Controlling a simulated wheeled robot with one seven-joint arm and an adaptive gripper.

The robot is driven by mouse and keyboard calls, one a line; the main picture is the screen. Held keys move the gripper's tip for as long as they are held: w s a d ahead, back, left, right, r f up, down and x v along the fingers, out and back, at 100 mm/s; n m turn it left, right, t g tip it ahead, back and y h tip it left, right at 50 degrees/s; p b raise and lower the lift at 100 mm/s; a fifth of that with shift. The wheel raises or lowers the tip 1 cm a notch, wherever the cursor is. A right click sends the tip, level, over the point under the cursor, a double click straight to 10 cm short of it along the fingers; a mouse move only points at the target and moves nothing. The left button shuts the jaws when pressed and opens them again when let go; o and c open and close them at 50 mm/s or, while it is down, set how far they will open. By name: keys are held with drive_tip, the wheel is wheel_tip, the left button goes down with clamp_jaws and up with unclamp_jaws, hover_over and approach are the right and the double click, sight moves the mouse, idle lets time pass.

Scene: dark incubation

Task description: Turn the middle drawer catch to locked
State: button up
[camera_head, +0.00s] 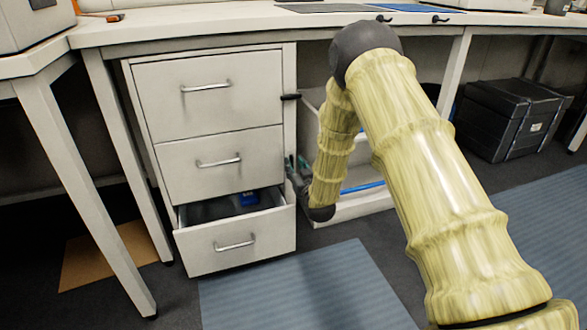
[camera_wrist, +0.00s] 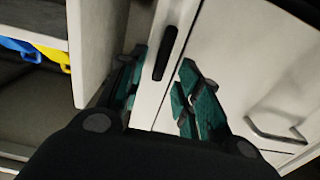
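The drawer cabinet (camera_head: 291,65) has three drawers with bar handles. The middle drawer (camera_head: 175,168) is shut. My gripper (camera_head: 294,165) is at the cabinet's right post, at the middle drawer's height. In the wrist view a dark bar-shaped catch (camera_wrist: 165,53) lies along the pale post, lengthwise with it. The teal fingertips of my gripper (camera_wrist: 158,85) are open, apart, on either side of the post near the catch; I cannot tell whether they touch anything. The middle drawer's catch is hidden in the head view.
The top drawer (camera_head: 160,95) is shut, and its dark catch (camera_head: 291,97) sticks out crosswise. The bottom drawer (camera_head: 205,250) is pulled open, with a blue item (camera_head: 249,198) inside. An open shelf (camera_head: 350,207) stands right of the cabinet. A black case (camera_head: 510,120) is farther right.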

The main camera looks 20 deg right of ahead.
drive_tip(key=shift+w, duration=1)
clamp_jaws()
